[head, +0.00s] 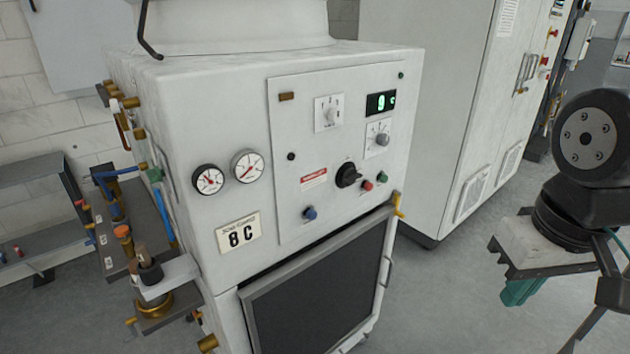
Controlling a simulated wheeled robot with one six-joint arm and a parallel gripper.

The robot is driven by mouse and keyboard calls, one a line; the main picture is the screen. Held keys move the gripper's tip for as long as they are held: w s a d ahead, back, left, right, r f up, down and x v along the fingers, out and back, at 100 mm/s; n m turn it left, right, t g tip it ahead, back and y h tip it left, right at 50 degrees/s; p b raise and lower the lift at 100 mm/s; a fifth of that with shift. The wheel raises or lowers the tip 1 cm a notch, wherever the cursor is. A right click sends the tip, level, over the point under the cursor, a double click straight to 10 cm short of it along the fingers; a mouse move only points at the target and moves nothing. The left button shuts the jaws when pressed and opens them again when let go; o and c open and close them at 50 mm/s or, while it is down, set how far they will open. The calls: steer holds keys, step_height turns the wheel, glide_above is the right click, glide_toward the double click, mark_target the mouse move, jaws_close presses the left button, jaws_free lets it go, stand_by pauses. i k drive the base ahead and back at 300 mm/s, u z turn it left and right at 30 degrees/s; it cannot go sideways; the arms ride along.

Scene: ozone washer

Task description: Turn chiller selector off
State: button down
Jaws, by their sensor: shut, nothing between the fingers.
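The chiller is a white cabinet (190,110) left of centre, with a control panel (262,190) on its front. A large black rotary selector (348,175) sits on the lower middle of the panel, its handle slanted; its exact position is too small to read. Above it are a smaller white-plated switch (328,113) and a grey round knob (378,139). The green digital display (381,103) is lit. No label shows clearly which one is the chiller selector. My gripper is not in view; only dark links of my arm show at the right, apart from the panel.
Two gauges (247,166) are left of the panel. Pipe fittings (150,270) stick out at the left. A tall cabinet (425,120) stands behind. Grey floor (450,300) is open at the lower right.

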mark_target(350, 176)
steer(key=k, duration=1.25)
steer(key=z, duration=0.7)
steer(key=i, duration=1.45)
steer(key=u, duration=0.25)
